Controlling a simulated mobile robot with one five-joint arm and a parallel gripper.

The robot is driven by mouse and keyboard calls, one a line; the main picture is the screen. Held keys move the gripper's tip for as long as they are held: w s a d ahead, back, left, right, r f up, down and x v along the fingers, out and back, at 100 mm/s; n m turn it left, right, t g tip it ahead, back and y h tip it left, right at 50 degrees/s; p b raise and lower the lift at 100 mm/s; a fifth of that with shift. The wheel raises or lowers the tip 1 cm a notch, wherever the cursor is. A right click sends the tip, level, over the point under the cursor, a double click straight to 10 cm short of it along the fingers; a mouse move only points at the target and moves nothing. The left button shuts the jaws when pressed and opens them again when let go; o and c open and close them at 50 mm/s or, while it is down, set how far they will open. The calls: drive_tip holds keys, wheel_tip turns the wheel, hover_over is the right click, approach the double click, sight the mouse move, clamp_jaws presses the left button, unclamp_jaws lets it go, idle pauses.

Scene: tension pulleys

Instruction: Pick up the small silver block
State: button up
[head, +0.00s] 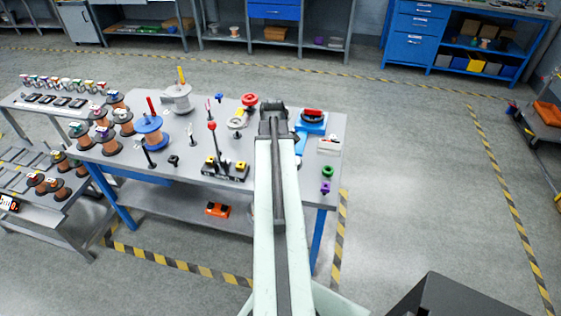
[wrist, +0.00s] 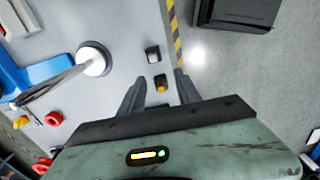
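In the wrist view a small block (wrist: 153,53) with a dark side and a shiny grey top lies on the grey table, ahead of the fingers; it looks like the silver block, but I cannot be certain. My gripper (wrist: 160,91) is open, its two dark fingers apart with nothing held.
The workbench (head: 225,172) holds several spools and posts at left. A blue fixture with a red top (head: 312,118), a green ring (head: 326,170) and a purple piece (head: 325,187) stand right of my arm. In the wrist view a white round base (wrist: 93,60) is left of the block.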

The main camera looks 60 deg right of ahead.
drive_tip(key=shift+s+d+r, duration=0.35)
drive_tip(key=shift+s+d, duration=0.25)
drive_tip(key=shift+s, duration=0.2)
drive_tip(key=f+b, duration=0.8)
drive_tip(key=shift+d+f, duration=0.15)
drive_tip(key=shift+d, duration=0.05)
drive_tip(key=shift+r, duration=0.2)
clamp_jaws()
